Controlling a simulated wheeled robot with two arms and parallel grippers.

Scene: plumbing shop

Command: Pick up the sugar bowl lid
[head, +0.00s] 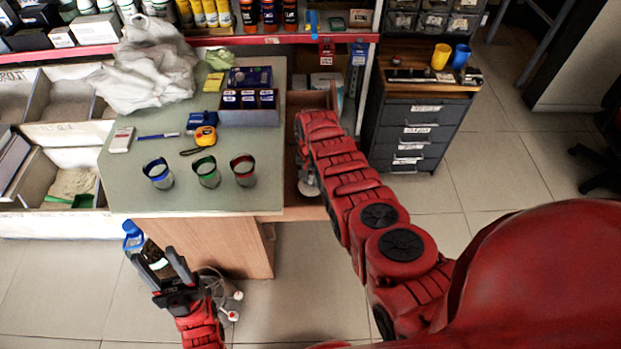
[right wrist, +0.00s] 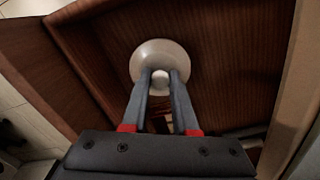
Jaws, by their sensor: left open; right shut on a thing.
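The sugar bowl lid (right wrist: 150,52) is a pale round disc with a light knob, seen in the right wrist view inside a brown wooden drawer (right wrist: 215,45). My right gripper (right wrist: 161,76) is shut on its knob, one finger on each side. In the head view the lid (head: 309,189) shows as a small pale shape under my right arm, and most of my right gripper is hidden. I cannot tell whether the lid touches the drawer floor. My left gripper (head: 156,256) is open and empty in front of the table, low over the floor.
The drawer (head: 313,212) is at the table's right side, its walls close around my right gripper. The green-topped table (head: 222,148) holds three cups, a tape measure (head: 205,136) and a white bag (head: 148,65). A dark drawer cabinet (head: 412,130) stands to the right.

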